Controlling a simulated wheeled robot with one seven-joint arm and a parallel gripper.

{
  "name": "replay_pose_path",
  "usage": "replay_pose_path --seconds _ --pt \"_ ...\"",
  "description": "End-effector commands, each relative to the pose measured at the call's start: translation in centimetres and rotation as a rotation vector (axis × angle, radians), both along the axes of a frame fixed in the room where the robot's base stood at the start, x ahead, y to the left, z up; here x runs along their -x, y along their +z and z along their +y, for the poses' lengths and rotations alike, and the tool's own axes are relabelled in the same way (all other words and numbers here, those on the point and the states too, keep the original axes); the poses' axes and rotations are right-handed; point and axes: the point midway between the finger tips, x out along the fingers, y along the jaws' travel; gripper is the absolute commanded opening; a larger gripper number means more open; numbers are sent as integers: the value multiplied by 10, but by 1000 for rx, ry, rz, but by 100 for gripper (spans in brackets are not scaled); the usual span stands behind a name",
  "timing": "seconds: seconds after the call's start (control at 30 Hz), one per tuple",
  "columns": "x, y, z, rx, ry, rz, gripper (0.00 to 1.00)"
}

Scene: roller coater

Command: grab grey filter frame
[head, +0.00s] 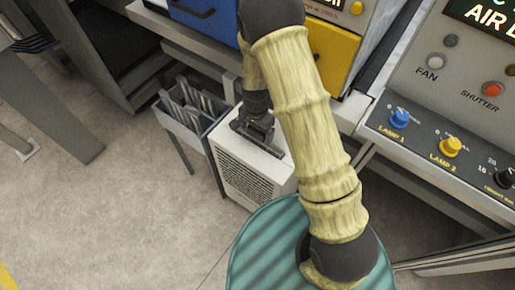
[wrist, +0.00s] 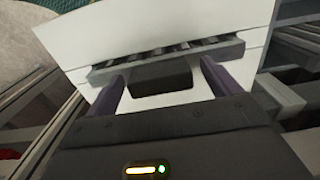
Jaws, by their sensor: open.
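In the wrist view, a grey slotted bar (wrist: 165,60), seemingly the edge of the grey filter frame, lies across the white surface of a box-like unit. A dark rectangular patch (wrist: 160,84) sits just below it; I cannot tell if it is a handle or an opening. My gripper (wrist: 163,80) is open, its two purple fingers apart on either side of the dark patch, with nothing visibly held. The fingertips reach close to the grey bar; contact is unclear. In the head view my gripper (head: 257,138) is at the top of the white unit (head: 245,180), and my arm hides part of it.
A grey bin (head: 183,131) with several upright frames or plates stands left of the white unit. A teal ribbed drum (head: 262,243) stands in front. Blue and yellow drawers (head: 333,52) and a control panel (head: 440,90) are behind and right.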

Motion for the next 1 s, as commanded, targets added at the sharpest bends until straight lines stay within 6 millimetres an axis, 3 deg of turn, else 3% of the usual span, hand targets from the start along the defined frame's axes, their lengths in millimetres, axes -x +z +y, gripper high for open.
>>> replay_pose_path --seconds 0.33,0.7,1.0 --pt "0 0 0 0 0 0 89" --pt "0 0 0 1 0 1 16" --pt "0 3 0 1 0 -1 16"
